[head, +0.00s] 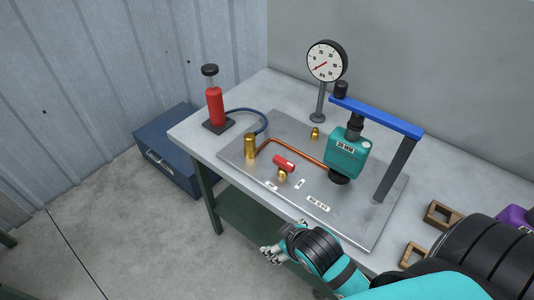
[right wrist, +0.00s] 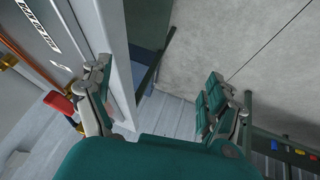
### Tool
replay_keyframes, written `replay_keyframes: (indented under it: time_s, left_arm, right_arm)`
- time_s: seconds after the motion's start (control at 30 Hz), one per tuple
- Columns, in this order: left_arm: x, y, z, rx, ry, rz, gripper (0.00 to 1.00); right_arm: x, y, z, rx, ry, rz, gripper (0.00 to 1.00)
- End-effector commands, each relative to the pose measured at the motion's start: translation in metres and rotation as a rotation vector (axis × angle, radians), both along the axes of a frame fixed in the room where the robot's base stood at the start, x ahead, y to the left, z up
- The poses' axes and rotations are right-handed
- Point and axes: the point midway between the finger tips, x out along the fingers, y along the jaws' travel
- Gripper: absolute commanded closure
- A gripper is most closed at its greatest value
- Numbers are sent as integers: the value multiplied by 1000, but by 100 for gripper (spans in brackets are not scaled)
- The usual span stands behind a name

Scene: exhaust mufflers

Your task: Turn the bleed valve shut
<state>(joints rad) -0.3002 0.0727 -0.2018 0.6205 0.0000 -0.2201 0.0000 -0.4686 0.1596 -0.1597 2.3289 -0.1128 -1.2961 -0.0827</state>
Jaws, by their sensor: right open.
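The bleed valve has a red handle (head: 284,163) on a brass body (head: 282,175). It stands on the metal plate (head: 240,163) beside a copper pipe (head: 294,147). In the right wrist view the red handle (right wrist: 58,102) shows at the left edge, partly behind a finger. My right gripper (head: 270,250) is open and empty. It is off the front edge of the bench, below and slightly left of the valve in the head view, and apart from it. The right wrist view shows its two fingers spread wide (right wrist: 160,80). My left gripper is not in view.
Wooden blocks (head: 438,213) lie at the right. A blue chest (head: 165,137) is on the floor.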

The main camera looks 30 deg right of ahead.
Motion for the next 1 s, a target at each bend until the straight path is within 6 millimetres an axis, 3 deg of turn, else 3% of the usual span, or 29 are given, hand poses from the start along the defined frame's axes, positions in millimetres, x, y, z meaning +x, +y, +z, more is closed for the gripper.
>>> replay_keyframes:
  time_s: [0.17,0.37,0.47,0.57,0.6,0.73,0.83,0.93,0.97,1.0]
  left_arm:
    - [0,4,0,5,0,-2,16]
    - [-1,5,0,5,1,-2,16]
    - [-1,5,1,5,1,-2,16]
    - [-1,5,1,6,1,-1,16]
    - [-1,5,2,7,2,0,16]
    - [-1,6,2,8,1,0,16]
    - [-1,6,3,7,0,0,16]
    - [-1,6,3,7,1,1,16]
    - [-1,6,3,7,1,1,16]
    - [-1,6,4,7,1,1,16]
  right_arm:
    - [59,-5,33,-129,-222,106,10]
    - [131,1,101,-354,-554,279,10]
    - [169,15,158,-543,-788,414,10]
    - [197,45,227,-802,-1068,591,10]
    - [202,61,252,-919,-1181,669,10]
    - [198,119,310,-1315,-1516,936,10]
    - [183,159,324,-1632,-1736,1167,10]
    - [169,185,312,-1948,-1910,1433,10]
    - [166,189,304,1955,1871,-1462,10]
    - [163,190,292,1860,1725,-1428,10]
